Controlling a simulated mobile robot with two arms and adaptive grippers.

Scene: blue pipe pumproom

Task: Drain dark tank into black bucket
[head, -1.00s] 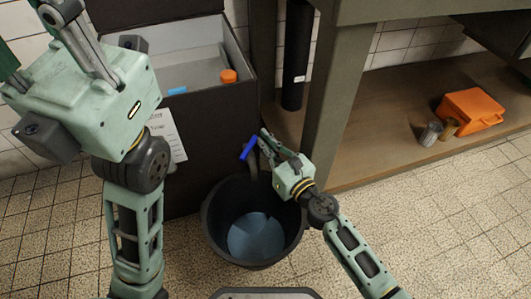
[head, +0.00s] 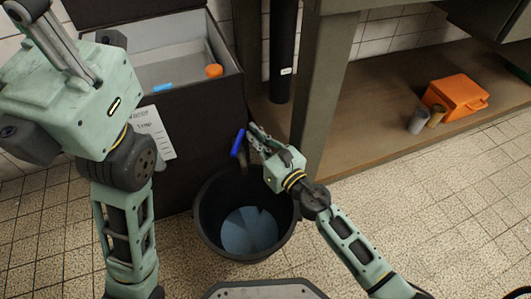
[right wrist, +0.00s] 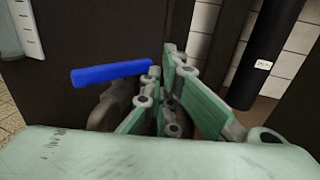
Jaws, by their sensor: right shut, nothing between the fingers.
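The dark tank (head: 180,182) stands at the back left with its lid open and a grey interior. A blue valve handle (head: 238,143) sticks out on its front right; it also shows in the right wrist view (right wrist: 110,73). The black bucket (head: 208,232) stands upright on the floor below, with a pale blue surface inside that looks like liquid. My right gripper (head: 257,135) is shut and empty just right of the handle, above the bucket's back rim. My left gripper (head: 35,25) is at the upper left, its fingertips not clearly visible.
An orange cap-like object (head: 214,71) and a blue one (head: 162,87) show in the tank. A paper sheet (head: 152,132) hangs on its front. A bench leg (head: 315,95) stands close to my right gripper. An orange case (head: 455,97) and two small cups sit on the low shelf.

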